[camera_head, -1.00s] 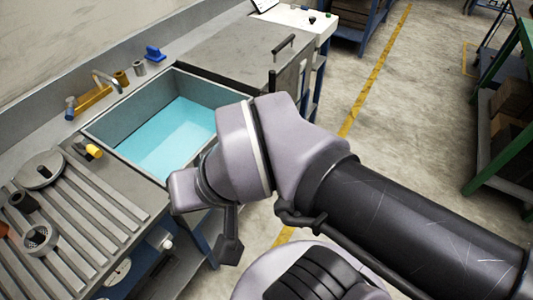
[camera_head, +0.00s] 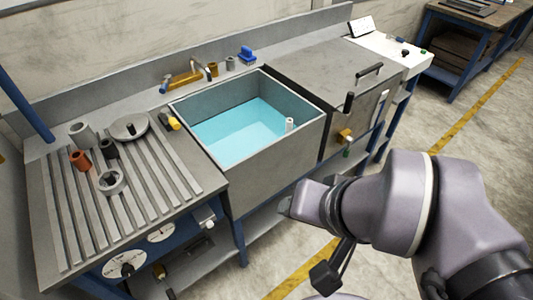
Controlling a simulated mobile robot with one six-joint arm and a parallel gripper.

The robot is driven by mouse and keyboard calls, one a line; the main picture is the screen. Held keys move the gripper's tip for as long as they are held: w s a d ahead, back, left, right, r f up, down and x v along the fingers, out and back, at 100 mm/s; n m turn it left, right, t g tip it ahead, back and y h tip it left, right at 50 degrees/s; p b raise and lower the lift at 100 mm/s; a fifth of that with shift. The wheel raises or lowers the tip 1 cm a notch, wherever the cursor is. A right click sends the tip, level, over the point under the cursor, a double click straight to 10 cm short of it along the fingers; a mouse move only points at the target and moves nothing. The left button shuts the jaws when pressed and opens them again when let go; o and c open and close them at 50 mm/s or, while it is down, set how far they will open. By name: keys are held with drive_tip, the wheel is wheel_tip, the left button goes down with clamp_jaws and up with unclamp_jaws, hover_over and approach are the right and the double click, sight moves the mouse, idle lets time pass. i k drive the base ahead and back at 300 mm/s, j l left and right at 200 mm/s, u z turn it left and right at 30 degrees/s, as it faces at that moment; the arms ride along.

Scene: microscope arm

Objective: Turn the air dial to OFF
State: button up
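Two round white dials show on the blue front panel of the left bench. The nearer dial (camera_head: 125,263) has a dark knob at its middle, and the farther dial (camera_head: 160,232) sits to its right. Their lettering is too small to read, so I cannot tell which is the air dial or where it points. The end of my arm, with my gripper (camera_head: 325,275), is at the lower middle, in front of the sink and right of the dials, well apart from them. The fingers are not clear enough to tell open from shut.
The sink (camera_head: 318,112) holds blue water and a small white piece. The slatted drainboard (camera_head: 185,180) bears several metal parts and a reddish cup (camera_head: 81,161). A hooded grey unit (camera_head: 330,60) stands right of the sink.

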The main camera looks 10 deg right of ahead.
sight(128, 270)
drive_tip(key=i+l+u, duration=0.25)
drive_tip(key=l, duration=0.25)
drive_tip(key=i+l+u, duration=0.2)
drive_tip(key=l, duration=0.35)
drive_tip(key=l+u, duration=0.25)
drive_tip(key=l, duration=0.3)
drive_tip(key=i+l+u, duration=0.1)
drive_tip(key=l+u, duration=0.15)
drive_tip(key=l, duration=0.35)
drive_tip(key=k+j+z, duration=0.25)
drive_tip(key=j, duration=0.3)
drive_tip(key=k+j+z, duration=0.2)
drive_tip(key=k+j, duration=0.2)
drive_tip(key=j+u, duration=0.1)
drive_tip(key=u, duration=1.65)
drive_tip(key=i, duration=0.55)
drive_tip(key=i+j, duration=0.15)
drive_tip(key=i, duration=0.4)
drive_tip(key=l+z, duration=0.05)
